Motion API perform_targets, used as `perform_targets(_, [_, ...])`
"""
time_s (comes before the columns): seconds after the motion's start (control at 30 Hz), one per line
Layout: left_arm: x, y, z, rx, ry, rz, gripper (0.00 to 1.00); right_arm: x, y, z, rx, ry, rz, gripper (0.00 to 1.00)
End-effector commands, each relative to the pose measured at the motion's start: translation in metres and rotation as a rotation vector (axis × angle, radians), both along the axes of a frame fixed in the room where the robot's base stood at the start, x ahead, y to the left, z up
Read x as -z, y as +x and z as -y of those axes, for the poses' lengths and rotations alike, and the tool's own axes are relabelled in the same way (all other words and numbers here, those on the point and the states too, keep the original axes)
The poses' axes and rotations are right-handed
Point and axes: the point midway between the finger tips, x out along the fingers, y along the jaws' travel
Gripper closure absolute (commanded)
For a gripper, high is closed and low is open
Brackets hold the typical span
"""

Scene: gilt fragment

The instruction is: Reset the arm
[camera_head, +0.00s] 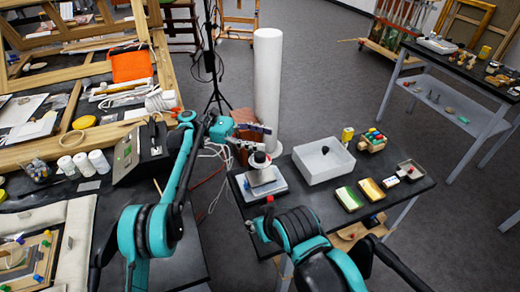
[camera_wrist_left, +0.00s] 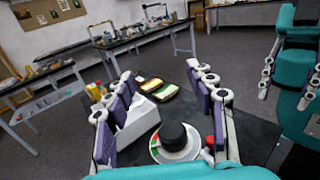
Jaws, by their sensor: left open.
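My left gripper (camera_head: 258,138) is open and empty, at the back left of the small black table. It also shows in the left wrist view (camera_wrist_left: 160,92), with its purple-padded fingers wide apart. Below it, a black round-topped object (camera_wrist_left: 172,134) sits in a white dish on a silver scale-like device (camera_head: 264,186). The fingers appear apart from it. My right arm stands at the bottom centre in the head view; its gripper is not clear there. A teal jaw with jointed fingers (camera_wrist_left: 288,82), probably my right gripper, shows partly cut off at the right edge of the left wrist view.
A white bin (camera_head: 322,170) holding a dark lump stands beside the device. Yellow-and-green sponge-like blocks (camera_head: 349,198) lie in front of it. A tall white column (camera_head: 268,85) stands behind the table. A cluttered workbench (camera_head: 185,240) is at left.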

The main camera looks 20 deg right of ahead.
Motion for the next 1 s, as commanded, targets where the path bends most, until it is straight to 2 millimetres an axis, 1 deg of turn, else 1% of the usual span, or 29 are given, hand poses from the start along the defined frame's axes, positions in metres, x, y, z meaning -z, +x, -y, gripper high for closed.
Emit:
perform_targets(0.03, [-0.007,0.000,0.000,0.000,0.000,0.000,0.45,0.000,0.000,0.000,0.000,0.000,0.000,0.60])
perform_targets(0.1, [-0.013,0.000,0.000,0.000,0.000,0.000,0.45,0.000,0.000,0.000,0.000,0.000,0.000,0.60])
perform_targets(0.2, [-0.017,0.000,0.000,0.000,0.000,0.000,0.45,0.000,0.000,0.000,0.000,0.000,0.000,0.60])
perform_targets(0.63, [-0.018,0.000,0.000,0.000,0.000,0.000,0.45,0.000,0.000,0.000,0.000,0.000,0.000,0.60])
perform_targets(0.73, [-0.021,0.000,-0.002,-0.013,0.004,0.015,0.45,0.000,0.000,0.000,0.000,0.000,0.000,0.60])
perform_targets(0.87, [-0.032,0.002,-0.012,-0.079,0.028,0.106,0.45,0.000,0.000,0.000,0.000,0.000,0.000,0.60])
perform_targets(0.97, [-0.042,0.003,-0.029,-0.159,0.066,0.240,0.45,0.000,0.000,0.000,0.000,0.000,0.000,0.60])
perform_targets(1.0, [-0.045,0.002,-0.038,-0.190,0.084,0.305,0.45,0.000,0.000,0.000,0.000,0.000,0.000,0.60])
